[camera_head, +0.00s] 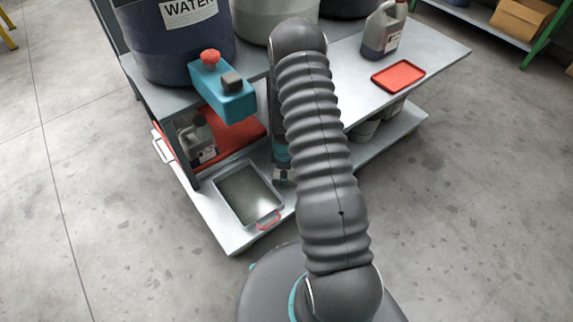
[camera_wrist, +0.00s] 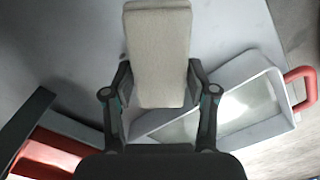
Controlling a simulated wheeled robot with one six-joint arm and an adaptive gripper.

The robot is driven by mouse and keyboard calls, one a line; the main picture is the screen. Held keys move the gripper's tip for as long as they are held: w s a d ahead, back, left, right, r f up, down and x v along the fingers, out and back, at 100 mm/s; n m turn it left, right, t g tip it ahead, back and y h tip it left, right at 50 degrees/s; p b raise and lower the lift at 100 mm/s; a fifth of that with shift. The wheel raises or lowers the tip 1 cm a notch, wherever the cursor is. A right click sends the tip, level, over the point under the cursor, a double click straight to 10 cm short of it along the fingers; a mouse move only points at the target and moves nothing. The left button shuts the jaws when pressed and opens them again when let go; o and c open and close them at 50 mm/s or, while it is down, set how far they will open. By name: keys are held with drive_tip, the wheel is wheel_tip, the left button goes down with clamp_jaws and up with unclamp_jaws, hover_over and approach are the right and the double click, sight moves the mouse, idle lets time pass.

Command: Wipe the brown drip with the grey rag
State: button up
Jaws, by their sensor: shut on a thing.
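My gripper (camera_wrist: 158,85) is shut on a pale grey-beige, block-shaped pad (camera_wrist: 158,35), which I take to be the grey rag. One finger lies on each side of it in the wrist view. In the head view my arm hides most of my gripper (camera_head: 284,172), which is low at the shelf unit, just right of a metal tray. The pad cannot be made out there. I cannot make out a brown drip in either view.
The metal tray (camera_head: 219,194) with a red handle sits on the lower shelf (camera_head: 222,232); it also shows in the wrist view (camera_wrist: 222,82). Above are a blue water drum (camera_head: 180,58), a teal box (camera_head: 228,97), a jug (camera_head: 381,38) and a red tray (camera_head: 398,76).

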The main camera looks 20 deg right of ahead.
drive_tip(key=shift+r+p, duration=1.4)
drive_tip(key=shift+r, duration=1.85)
